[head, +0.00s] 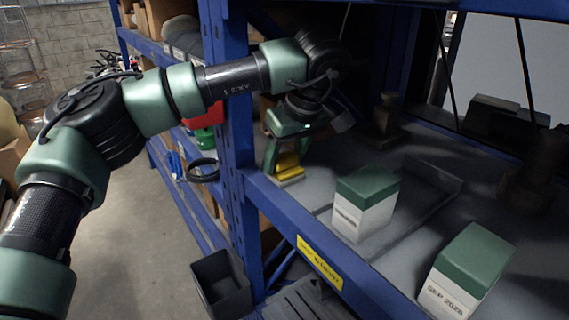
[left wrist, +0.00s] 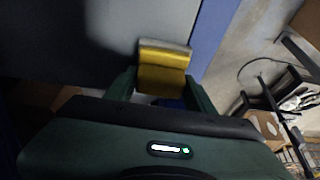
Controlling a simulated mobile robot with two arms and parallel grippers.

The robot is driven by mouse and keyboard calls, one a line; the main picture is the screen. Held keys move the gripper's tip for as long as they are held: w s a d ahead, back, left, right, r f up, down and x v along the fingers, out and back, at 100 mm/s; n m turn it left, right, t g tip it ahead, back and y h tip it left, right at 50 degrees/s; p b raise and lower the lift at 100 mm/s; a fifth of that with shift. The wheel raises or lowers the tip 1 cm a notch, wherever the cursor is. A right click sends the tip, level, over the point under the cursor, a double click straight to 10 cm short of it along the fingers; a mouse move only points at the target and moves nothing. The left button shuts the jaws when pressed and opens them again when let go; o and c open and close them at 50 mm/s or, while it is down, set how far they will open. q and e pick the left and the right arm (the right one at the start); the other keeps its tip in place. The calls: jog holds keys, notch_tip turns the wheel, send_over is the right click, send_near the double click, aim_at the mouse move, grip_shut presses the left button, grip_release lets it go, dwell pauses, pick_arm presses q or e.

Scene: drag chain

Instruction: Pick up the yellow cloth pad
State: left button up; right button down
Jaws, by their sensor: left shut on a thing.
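The yellow cloth pad (head: 287,162) is at the left end of the grey shelf, near the blue upright post. It also shows in the left wrist view (left wrist: 163,77), between the fingers, with a pale strip along its far edge. My left gripper (head: 284,168) points down and is shut on the pad, one finger on each side. The pad's lower edge is close to the shelf surface; I cannot tell whether it touches. My right gripper is in neither view.
Two green-and-white boxes (head: 364,203) (head: 467,270) stand on the shelf to the right, with a shallow dark tray (head: 433,178) behind the nearer-left one. The blue post (head: 233,120) stands close left of my gripper. A dark bin (head: 221,284) is below.

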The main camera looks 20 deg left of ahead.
aim_at(285, 155)
pick_arm(q)
jog(key=shift+r, duration=0.1)
jog(key=shift+r, duration=0.6)
notch_tip(285, 155, up, 2)
jog(key=shift+r+b, duration=0.15)
jog(key=shift+b, duration=0.35)
jog(key=s+a+b, duration=0.3)
jog(key=s+a, duration=0.7)
jog(key=s, duration=0.4)
jog(key=shift+s+a, duration=0.25)
jog(key=shift+s, duration=0.05)
